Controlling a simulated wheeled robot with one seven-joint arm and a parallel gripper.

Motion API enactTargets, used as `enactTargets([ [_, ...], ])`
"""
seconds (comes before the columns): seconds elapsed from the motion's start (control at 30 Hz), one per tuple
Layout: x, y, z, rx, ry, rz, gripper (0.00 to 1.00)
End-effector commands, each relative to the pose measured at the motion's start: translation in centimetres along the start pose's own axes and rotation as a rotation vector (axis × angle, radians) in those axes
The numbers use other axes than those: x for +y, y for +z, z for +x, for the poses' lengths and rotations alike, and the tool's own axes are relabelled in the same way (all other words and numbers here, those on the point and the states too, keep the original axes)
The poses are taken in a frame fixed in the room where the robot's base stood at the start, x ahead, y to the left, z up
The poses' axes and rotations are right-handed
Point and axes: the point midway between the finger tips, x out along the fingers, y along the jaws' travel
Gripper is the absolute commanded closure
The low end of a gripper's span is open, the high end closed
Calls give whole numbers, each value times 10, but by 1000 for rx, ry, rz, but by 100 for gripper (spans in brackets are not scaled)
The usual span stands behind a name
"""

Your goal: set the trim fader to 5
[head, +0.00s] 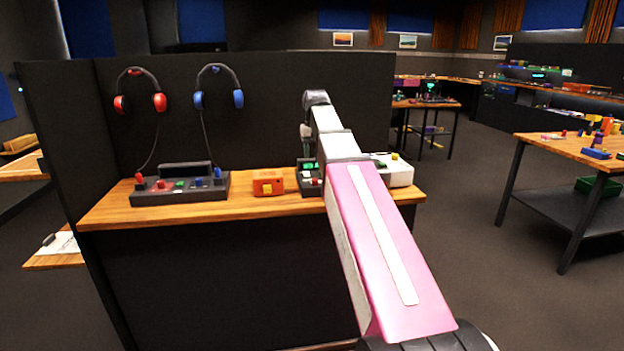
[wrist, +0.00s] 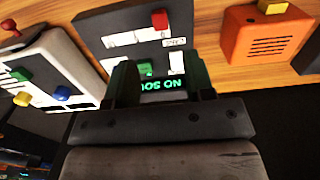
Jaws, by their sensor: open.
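A dark grey panel (wrist: 120,28) lies below my gripper in the wrist view, with a red cap (wrist: 160,19), a green cap (wrist: 146,69), white label strips and a lit green display (wrist: 161,85) with partly covered text. I cannot read which control is the trim fader. In the head view the same panel (head: 311,190) stands on the wooden bench, partly hidden by my arm. My gripper (wrist: 159,82) is open, its two dark fingers apart over the display end of the panel. The green cap shows between the fingers; contact cannot be told.
An orange box (head: 268,183) with a yellow button stands left of the panel, and a white box (head: 399,172) with coloured caps stands right of it. A dark console (head: 180,195) sits farther left under two hanging headphones. A dark partition stands behind the bench.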

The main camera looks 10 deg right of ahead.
Motion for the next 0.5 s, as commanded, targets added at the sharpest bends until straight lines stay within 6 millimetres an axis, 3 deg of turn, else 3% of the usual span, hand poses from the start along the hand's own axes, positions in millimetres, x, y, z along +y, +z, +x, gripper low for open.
enactTargets([
  [0.5,0,0,77,1,-1,3,51],
])
